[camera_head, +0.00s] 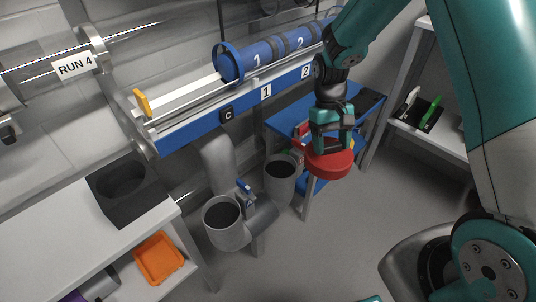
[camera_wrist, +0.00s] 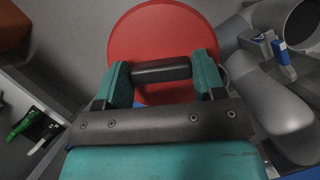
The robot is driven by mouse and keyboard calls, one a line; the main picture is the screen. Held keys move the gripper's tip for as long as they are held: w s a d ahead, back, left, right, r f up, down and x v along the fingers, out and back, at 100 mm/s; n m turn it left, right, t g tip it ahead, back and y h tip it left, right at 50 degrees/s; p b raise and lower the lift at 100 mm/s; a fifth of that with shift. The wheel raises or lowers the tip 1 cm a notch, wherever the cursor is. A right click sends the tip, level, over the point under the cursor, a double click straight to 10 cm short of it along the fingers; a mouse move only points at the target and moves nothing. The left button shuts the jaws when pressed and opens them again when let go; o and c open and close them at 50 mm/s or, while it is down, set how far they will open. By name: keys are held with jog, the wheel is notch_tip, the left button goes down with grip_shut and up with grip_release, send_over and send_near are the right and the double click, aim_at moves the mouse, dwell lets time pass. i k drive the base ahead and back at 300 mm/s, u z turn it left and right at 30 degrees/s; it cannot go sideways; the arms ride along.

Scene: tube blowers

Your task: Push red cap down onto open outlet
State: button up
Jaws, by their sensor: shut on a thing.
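A red round cap (camera_head: 330,164) is held in my gripper (camera_head: 332,142), whose fingers are shut on the dark bar on its top. In the wrist view the red cap (camera_wrist: 135,35) lies below the fingers of my gripper (camera_wrist: 160,72). Two grey outlets with open dark mouths stand on a forked pipe: a front left outlet (camera_head: 232,235) and a back right outlet (camera_head: 283,185). The cap is in the air to the right of the back right outlet, apart from it in the head view. A blue-handled valve (camera_head: 246,190) sits between the outlets.
A blue rail with a blue tube (camera_head: 270,55) marked 1 and 2 runs above the outlets. A blue table (camera_head: 285,123) stands behind the cap. A white bench (camera_head: 50,225) with a black holder (camera_head: 150,195) and an orange tray (camera_head: 159,286) is at left. A shelf (camera_head: 445,140) is at right.

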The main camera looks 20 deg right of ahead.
aim_at(246, 189)
jog(key=z, duration=1.8)
jog(key=k, duration=1.9)
jog(key=u, duration=2.05)
jog(key=i, duration=1)
jog(key=z, duration=0.05)
